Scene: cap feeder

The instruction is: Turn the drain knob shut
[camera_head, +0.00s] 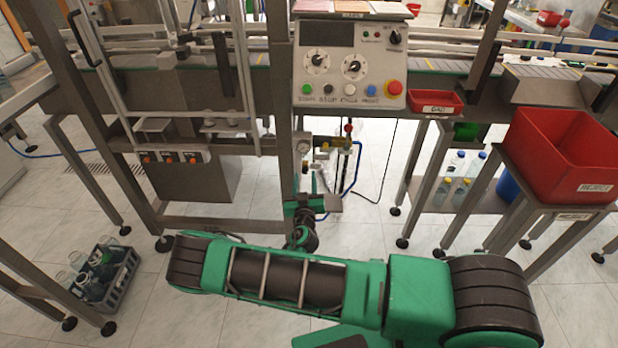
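My arm reaches from the lower right across the floor, and its wrist bends up below the control panel. My gripper (322,202) is small in the head view, just below an air unit (341,143) with a round gauge and a red-topped part (348,128). This unit sits right of the grey upright post. I cannot make out the drain knob for certain; the area under the unit is partly hidden by my gripper and wrist. I cannot tell whether the fingers are open or shut, or touching anything.
The control panel (350,68) with dials and buttons is above. The grey post (281,120) stands close left of my gripper. A blue hose (357,165) and black cable hang nearby. A red bin (565,150) is at right, and a bottle crate (105,277) is on the floor at left.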

